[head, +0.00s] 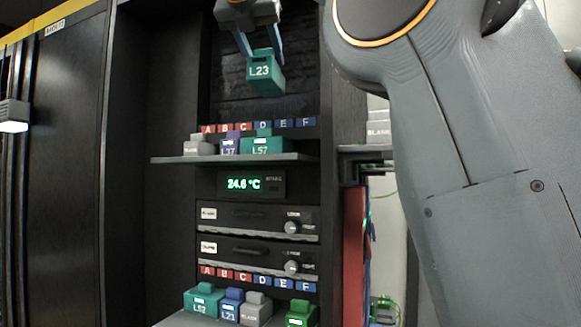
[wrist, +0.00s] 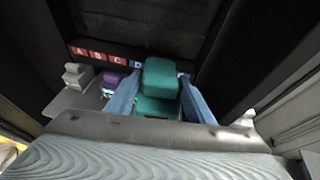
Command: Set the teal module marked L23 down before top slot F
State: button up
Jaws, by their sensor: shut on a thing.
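The teal module marked L23 (head: 264,72) hangs in my gripper (head: 260,50), above the upper shelf. My gripper is shut on it, with a blue finger on each side. In the wrist view the teal module (wrist: 158,88) sits between the two fingers and hides part of the label strip behind it. The top slot labels A to F (head: 258,126) run along the back above the upper shelf (head: 235,159). The top F label (head: 306,122) is at the right end, and the shelf in front of it looks bare.
On the upper shelf stand a grey blank module (head: 199,146), a purple module (head: 230,146) and a teal module marked L57 (head: 265,146). Below are a temperature display (head: 252,184), two rack units and a lower row of several modules. A dark side wall bounds the right.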

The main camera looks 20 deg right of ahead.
jog(key=w+d+f+m+g+h+b, duration=0.1)
jog(key=w+d+f+m+h+b, duration=0.15)
jog(key=d+f, duration=0.4)
jog(key=shift+n+y, duration=0.25)
jog(key=shift+n, duration=0.1)
jog(key=shift+s+d+f+b, duration=0.15)
jog(key=shift+f+b, duration=0.2)
jog(key=shift+f, duration=1.25)
jog(key=shift+w+d+f+b, duration=0.1)
jog(key=shift+f+b, duration=0.25)
jog(key=shift+f, duration=1.3)
jog(key=shift+s+d+f+b, duration=0.15)
jog(key=shift+f+b, duration=0.2)
jog(key=shift+f, duration=1.25)
jog(key=shift+f, duration=0.1)
jog(key=o, duration=1.2)
jog(key=shift+f, duration=0.1)
